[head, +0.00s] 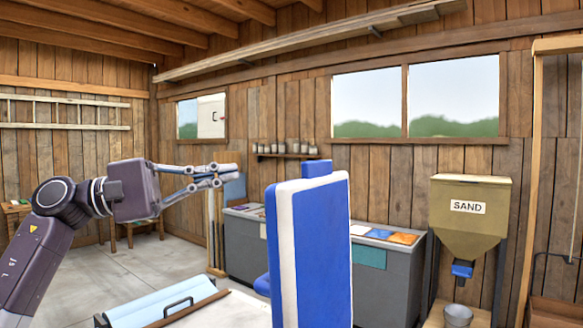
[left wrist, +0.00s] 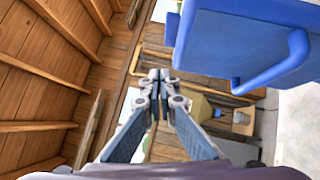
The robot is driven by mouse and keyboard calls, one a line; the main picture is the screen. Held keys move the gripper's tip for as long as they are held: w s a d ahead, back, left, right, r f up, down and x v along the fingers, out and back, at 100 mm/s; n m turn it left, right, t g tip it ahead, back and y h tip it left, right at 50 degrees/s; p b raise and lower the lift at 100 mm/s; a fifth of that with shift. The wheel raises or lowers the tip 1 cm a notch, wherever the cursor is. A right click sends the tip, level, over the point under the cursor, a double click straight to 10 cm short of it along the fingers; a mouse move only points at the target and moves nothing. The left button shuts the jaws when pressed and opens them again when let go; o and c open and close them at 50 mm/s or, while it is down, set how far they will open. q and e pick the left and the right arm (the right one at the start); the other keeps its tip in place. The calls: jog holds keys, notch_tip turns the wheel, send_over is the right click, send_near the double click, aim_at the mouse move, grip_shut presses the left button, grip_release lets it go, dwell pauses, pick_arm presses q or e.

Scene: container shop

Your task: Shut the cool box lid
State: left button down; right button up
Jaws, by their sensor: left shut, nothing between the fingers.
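The cool box lid (head: 322,250) stands upright, open, in the middle of the head view. It is a thick blue panel with a whitish edge. The body of the cool box is mostly hidden or below the frame. In the left wrist view a large blue part of the cool box (left wrist: 235,40) with a blue handle (left wrist: 275,65) fills the upper right; I cannot tell whether it is lid or body. My left gripper (head: 216,174) is left of the lid near its top height, fingers together and empty, apart from the lid. Its closed fingertips show in the left wrist view (left wrist: 159,76). My right gripper is out of view.
A sand hopper (head: 470,225) over a bucket (head: 458,315) stands at right. Open floor (head: 120,275) lies at left.

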pick_arm(q)
jog(key=s+d+r+m+y+p, duration=0.1)
jog(key=d+p, duration=0.3)
jog(key=d, duration=0.7)
jog(key=shift+d+r+m+y, duration=0.3)
jog(key=shift+d+m, duration=0.1)
jog(key=shift+m, duration=0.3)
jog(key=shift+s+p, duration=0.1)
jog(key=shift+p, duration=0.2)
